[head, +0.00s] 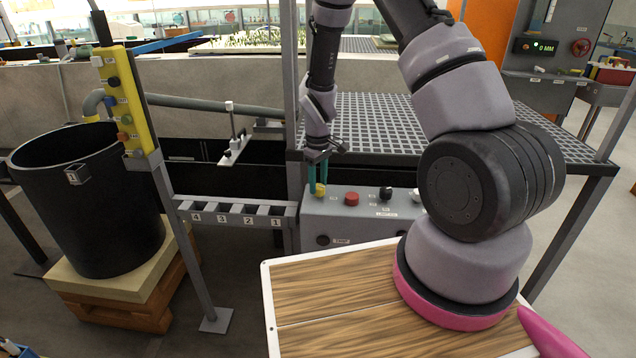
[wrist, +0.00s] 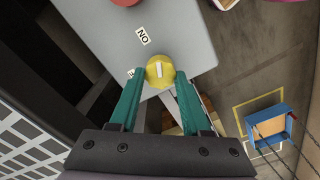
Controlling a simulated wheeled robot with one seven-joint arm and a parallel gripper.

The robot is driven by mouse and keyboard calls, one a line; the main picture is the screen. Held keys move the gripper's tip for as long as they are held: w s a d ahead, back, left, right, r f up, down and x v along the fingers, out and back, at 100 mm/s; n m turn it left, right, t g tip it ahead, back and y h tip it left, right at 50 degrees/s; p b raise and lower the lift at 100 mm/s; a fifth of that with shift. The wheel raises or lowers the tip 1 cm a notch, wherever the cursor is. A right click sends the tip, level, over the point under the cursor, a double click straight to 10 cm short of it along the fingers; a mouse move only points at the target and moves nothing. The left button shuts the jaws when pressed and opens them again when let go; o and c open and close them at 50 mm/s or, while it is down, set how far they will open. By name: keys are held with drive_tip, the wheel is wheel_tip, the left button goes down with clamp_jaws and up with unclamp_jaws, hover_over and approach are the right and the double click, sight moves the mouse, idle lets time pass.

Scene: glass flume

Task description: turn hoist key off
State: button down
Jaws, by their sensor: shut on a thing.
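A round yellow knob (head: 319,191) sits at the left end of the grey control box (head: 335,224). I see no readable hoist name on it. In the wrist view the knob (wrist: 160,72) carries a white bar mark that runs roughly up and down the picture. A label reading ON, upside down, (wrist: 143,36) lies up and left of it. Another label (wrist: 131,73) is mostly hidden beside the left finger. My gripper (head: 317,178) reaches down from above, its green fingers on both sides of the knob. The gripper (wrist: 160,77) is shut on the knob.
A red button (head: 352,199) and a black knob (head: 386,193) are to the right on the same box. A yellow pendant (head: 127,98) on a post and a black bin (head: 85,200) stand left. Grating (head: 450,115) lies behind.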

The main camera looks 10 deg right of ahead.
sight(319, 185)
drive_tip(key=m, duration=0.6)
drive_tip(key=shift+d+m, duration=0.1)
drive_tip(key=shift+m, duration=0.2)
drive_tip(key=m, duration=0.6)
drive_tip(key=shift+m, duration=0.4)
drive_tip(key=shift+c, duration=1.9)
unclamp_jaws()
wheel_tip(319, 185, up, 11)
drive_tip(key=shift+d, duration=0.1)
